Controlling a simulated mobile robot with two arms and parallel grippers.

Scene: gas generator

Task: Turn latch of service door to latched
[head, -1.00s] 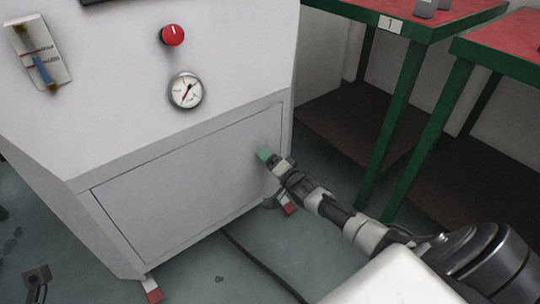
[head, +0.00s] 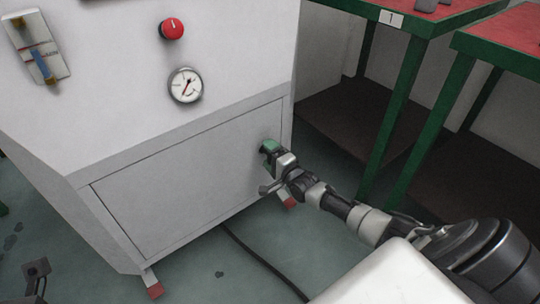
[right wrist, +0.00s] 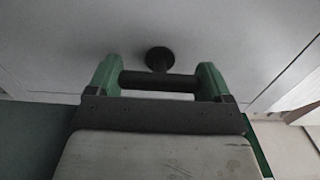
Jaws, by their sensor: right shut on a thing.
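The service door (head: 190,185) is the closed-looking grey panel low on the generator's front. My right gripper (head: 268,148), with green fingertips, is at the door's right edge. In the right wrist view, my right gripper (right wrist: 158,80) is shut on the latch (right wrist: 160,83), a dark bar lying crosswise between the two green fingers. A round dark stem end shows behind the bar, against the door. In the head view the latch is mostly hidden by the gripper, and its latched state cannot be read.
Above the door are a round gauge (head: 185,85) and a red knob (head: 171,29). A green-framed table (head: 398,100) stands to the right. A black cable (head: 262,262) runs over the floor.

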